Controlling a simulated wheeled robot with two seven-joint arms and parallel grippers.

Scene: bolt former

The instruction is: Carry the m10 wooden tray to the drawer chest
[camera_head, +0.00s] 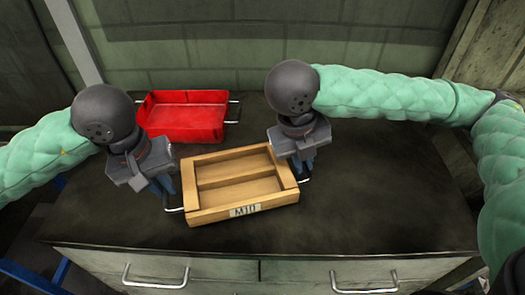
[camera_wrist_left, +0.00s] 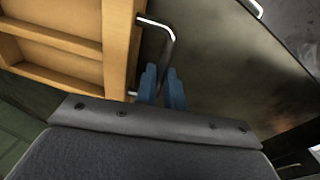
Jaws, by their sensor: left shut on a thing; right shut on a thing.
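The m10 wooden tray (camera_head: 237,213) is light wood with two compartments, a label reading M10 on its front and a metal handle at each end. It looks empty and level. My left gripper (camera_head: 168,192) is shut on its left handle, which also shows in the left wrist view (camera_wrist_left: 167,32) at the blue fingers (camera_wrist_left: 162,88). My right gripper (camera_head: 302,172) is shut on the right handle, mostly hidden behind the fingers. The tray is over the dark top of the drawer chest (camera_head: 385,190); I cannot tell whether it touches it.
A red tray (camera_head: 185,118) with metal handles stands behind, at the back left of the top. Two drawer handles (camera_head: 155,280) (camera_head: 364,284) show on the chest front. The top is clear to the right and front. A tiled wall (camera_head: 240,60) is behind.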

